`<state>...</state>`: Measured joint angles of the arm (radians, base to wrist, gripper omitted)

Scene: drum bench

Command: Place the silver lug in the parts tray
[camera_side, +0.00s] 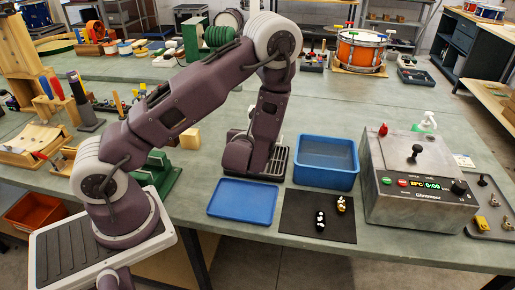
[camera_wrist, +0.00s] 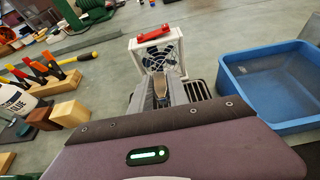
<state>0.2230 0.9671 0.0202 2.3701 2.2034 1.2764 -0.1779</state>
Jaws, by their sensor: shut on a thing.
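My gripper (camera_wrist: 161,92) is shut on a small silver-grey piece (camera_wrist: 161,90), which appears to be the silver lug. The fingers mostly cover it, and its shape is hard to make out. In the side view my own arm hides the fingertips and the piece. A shallow blue tray (camera_side: 242,201), which looks like the parts tray, lies flat and empty at the front of the bench. My gripper is behind it and apart from it.
A deep blue bin (camera_side: 327,163) stands right of my gripper and also shows in the wrist view (camera_wrist: 272,84). A white fan unit (camera_wrist: 156,56) stands just beyond the fingers. A black mat (camera_side: 318,229) holds two small parts. A grey control box (camera_side: 414,185) stands further right.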

